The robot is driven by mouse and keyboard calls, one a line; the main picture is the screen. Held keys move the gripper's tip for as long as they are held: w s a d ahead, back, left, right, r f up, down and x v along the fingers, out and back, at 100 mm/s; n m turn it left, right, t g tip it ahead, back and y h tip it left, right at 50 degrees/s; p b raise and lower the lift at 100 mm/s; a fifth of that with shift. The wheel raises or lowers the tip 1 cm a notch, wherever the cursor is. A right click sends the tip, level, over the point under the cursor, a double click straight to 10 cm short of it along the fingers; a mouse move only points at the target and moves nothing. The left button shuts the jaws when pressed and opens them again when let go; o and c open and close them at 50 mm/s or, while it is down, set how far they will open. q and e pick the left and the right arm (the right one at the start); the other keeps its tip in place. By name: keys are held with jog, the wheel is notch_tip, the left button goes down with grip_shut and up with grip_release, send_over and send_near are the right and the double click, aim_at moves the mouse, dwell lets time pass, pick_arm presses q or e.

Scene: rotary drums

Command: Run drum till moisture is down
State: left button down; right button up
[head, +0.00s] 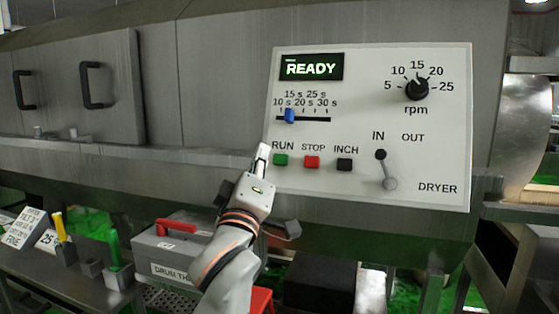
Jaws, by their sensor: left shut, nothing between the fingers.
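A pale control panel (440,120) faces me on the drum's grey housing. The rpm knob (417,88) is black. The green RUN button (281,160), red STOP button (312,162) and black INCH button (344,165) line the lower panel. The DRYER lever (384,168) has its black knob up by IN. My left gripper (263,152) is shut and empty, its tip just left of the RUN button; I cannot tell whether they touch. My right gripper is out of view.
A grey toolbox (165,255) with a red handle stands below the panel. A bench at the lower left holds yellow-handled (60,227) and green-handled (113,250) tools and white cards (25,228). Two black handles (97,85) are on the housing door.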

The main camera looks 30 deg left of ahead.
aim_at(275, 161)
pick_arm(q)
jog(key=w+f+b, duration=0.1)
jog(key=w, duration=0.1)
jog(key=w+a+f+b, duration=0.1)
jog(key=w, duration=0.2)
jog(key=w+b, duration=0.2)
jog(key=shift+w+a+f, duration=0.15)
jog(key=shift+a+f, duration=0.25)
jog(key=shift+w+a+f, duration=0.1)
jog(key=shift+w, duration=0.25)
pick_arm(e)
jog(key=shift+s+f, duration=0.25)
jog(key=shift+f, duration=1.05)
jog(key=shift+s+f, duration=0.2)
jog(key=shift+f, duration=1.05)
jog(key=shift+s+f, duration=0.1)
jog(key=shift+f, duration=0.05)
pick_arm(q)
jog(key=shift+w+f, duration=0.15)
jog(key=shift+w, duration=0.2)
